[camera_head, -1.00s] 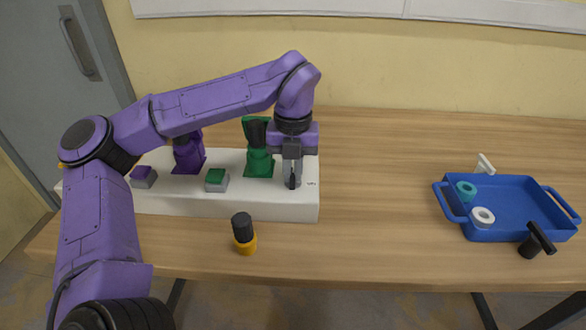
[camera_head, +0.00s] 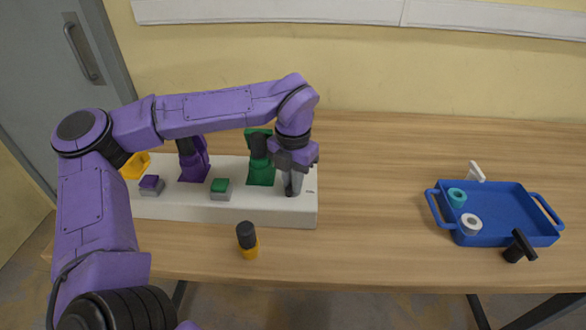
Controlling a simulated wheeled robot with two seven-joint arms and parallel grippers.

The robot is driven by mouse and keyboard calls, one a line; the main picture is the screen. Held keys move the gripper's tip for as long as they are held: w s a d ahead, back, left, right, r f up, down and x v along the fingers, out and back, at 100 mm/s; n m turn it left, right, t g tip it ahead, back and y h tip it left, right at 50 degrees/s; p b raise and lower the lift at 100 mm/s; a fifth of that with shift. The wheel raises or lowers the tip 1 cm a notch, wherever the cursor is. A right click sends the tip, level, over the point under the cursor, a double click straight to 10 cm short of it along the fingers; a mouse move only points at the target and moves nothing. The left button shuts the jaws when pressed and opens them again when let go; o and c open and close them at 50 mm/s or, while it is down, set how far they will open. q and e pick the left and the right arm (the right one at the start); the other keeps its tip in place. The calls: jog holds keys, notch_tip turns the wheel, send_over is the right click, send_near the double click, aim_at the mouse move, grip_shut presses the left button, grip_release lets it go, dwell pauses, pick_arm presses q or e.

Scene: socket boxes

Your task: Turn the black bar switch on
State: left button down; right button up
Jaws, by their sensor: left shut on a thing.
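A long white box (camera_head: 250,206) lies along the left part of the table. My left gripper (camera_head: 292,190) points down at the box's right end, its fingers close to the top face. It is shut on a small dark thing between the fingertips, which looks like the black bar switch. The fingers cover most of that switch, so its angle cannot be told. Small dark marks (camera_head: 310,192) are printed to the right of the fingers, too small to read. My right gripper is not in view.
The box also bears a green socket (camera_head: 262,177), a green button (camera_head: 220,186), a purple socket (camera_head: 193,170) and a purple button (camera_head: 151,183). A black-and-yellow cylinder (camera_head: 248,240) stands in front. A blue tray (camera_head: 500,236) and a black T-shaped piece (camera_head: 516,250) are at right.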

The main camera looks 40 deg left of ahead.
pick_arm(q)
jog(key=m+p, duration=0.3)
jog(key=p, duration=0.1)
jog(key=m+p, duration=0.3)
jog(key=p, duration=0.1)
jog(key=m+p, duration=0.3)
jog(key=shift+r+m+p, duration=0.3)
jog(key=shift+r+p, duration=0.1)
jog(key=shift+f+m+p, duration=0.25)
jog(key=shift+m+p, duration=0.95)
jog(key=shift+p, duration=0.1)
jog(key=shift+w, duration=0.1)
jog(key=c, duration=1.2)
grip_release()
jog(key=shift+o, duration=0.2)
notch_tip(320, 180, up, 10)
jog(key=b, duration=0.1)
jog(key=shift+r, duration=0.2)
